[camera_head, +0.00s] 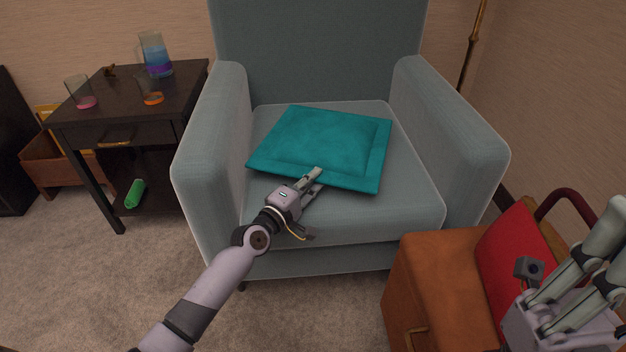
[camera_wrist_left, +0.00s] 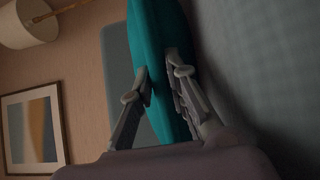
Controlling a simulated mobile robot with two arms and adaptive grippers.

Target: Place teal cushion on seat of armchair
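The teal cushion (camera_head: 325,146) lies over the seat of the blue-grey armchair (camera_head: 415,205), between its two armrests and tilted slightly in the picture. Its back part is near the backrest. My left gripper (camera_head: 313,180) is at the cushion's front edge, one finger above it and one below. The left wrist view shows the cushion (camera_wrist_left: 157,40) edge-on between the two fingers (camera_wrist_left: 160,82), which appear shut on it. My right gripper (camera_head: 614,245) is at the lower right, away from the armchair, with its fingers apart and empty.
A dark side table (camera_head: 115,108) at the left holds a jug (camera_head: 154,58) and two glasses. A green bottle (camera_head: 135,193) lies on its lower shelf. An orange-brown cabinet (camera_head: 440,270) with a red panel (camera_head: 515,255) stands near the armchair's right front.

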